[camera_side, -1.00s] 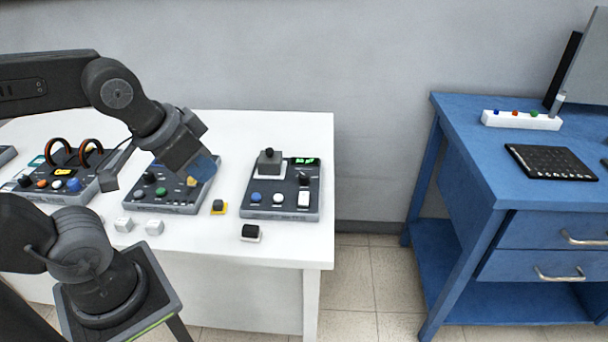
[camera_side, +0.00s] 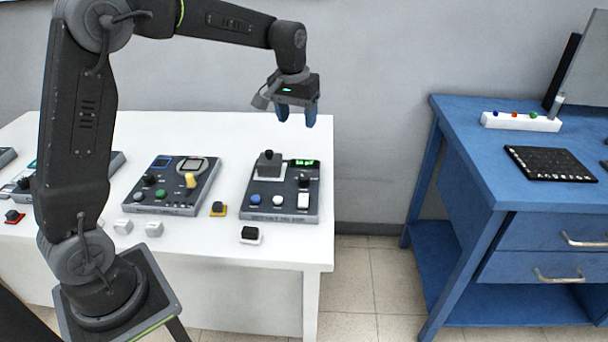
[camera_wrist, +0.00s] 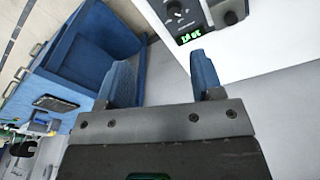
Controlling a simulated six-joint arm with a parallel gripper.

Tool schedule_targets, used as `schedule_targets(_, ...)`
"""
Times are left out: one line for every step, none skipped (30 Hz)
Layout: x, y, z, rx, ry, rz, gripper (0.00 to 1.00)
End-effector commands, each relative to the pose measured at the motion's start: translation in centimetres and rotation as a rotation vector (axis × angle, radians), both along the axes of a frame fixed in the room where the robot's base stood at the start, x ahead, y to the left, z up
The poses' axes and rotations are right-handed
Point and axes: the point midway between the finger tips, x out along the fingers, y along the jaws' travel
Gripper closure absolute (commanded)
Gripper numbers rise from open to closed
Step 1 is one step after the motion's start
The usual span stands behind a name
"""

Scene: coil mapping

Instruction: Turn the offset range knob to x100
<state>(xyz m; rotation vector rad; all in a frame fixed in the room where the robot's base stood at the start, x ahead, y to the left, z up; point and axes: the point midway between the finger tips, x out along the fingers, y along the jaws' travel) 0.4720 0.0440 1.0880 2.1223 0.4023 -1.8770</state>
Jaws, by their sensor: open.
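The rightmost control panel (camera_side: 247,207) has a black knob (camera_side: 304,180) below its green display (camera_side: 304,162). In the wrist view a round black knob (camera_wrist: 178,14) with light scale marks sits near the lit display (camera_wrist: 190,36). I cannot read its scale, and I cannot tell for sure that it is the offset range knob. My gripper (camera_side: 297,113) is open and empty, raised above the panel's far edge, clear of it. Its two blue fingers also show in the wrist view (camera_wrist: 160,65).
The middle panel (camera_side: 150,207) has a yellow lever (camera_side: 190,181) and several buttons. A raised grey block with a knob (camera_side: 268,166) stands on the right panel. A loose black switch (camera_side: 250,233) lies in front. The blue bench (camera_side: 470,150) stands right, across a floor gap.

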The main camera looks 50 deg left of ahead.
Motion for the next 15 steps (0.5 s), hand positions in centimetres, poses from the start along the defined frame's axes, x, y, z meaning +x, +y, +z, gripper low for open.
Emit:
schedule_targets(1.5, 1.0, -1.8, -0.007, 0.029, 0.026, 0.4)
schedule_targets(2.3, 1.5, -2.6, -0.01, 0.041, 0.039, 0.4)
schedule_targets(3.1, 2.1, -3.7, -0.015, 0.056, 0.057, 0.4)
schedule_targets(3.7, 2.6, -4.5, -0.017, 0.067, 0.069, 0.4)
schedule_targets(4.2, 3.0, -5.2, -0.02, 0.077, 0.08, 0.4)
schedule_targets(4.8, 3.4, -6.1, -0.022, 0.087, 0.092, 0.4)
schedule_targets(5.1, 3.7, -6.7, -0.025, 0.094, 0.1, 0.4)
schedule_targets(5.4, 4.0, -7.1, -0.026, 0.1, 0.107, 0.4)
schedule_targets(5.7, 4.2, -7.6, -0.028, 0.106, 0.115, 0.4)
schedule_targets(5.8, 4.4, -8.0, -0.029, 0.111, 0.119, 0.4)
schedule_targets(6.0, 4.5, -8.2, -0.03, 0.113, 0.123, 0.4)
schedule_targets(6.1, 4.6, -8.5, -0.031, 0.116, 0.126, 0.4)
schedule_targets(6.1, 4.7, -8.7, -0.031, 0.117, 0.127, 0.4)
schedule_targets(6.1, 4.7, -8.9, -0.032, 0.119, 0.128, 0.4)
schedule_targets(6.1, 4.7, -9.2, -0.032, 0.119, 0.128, 0.4)
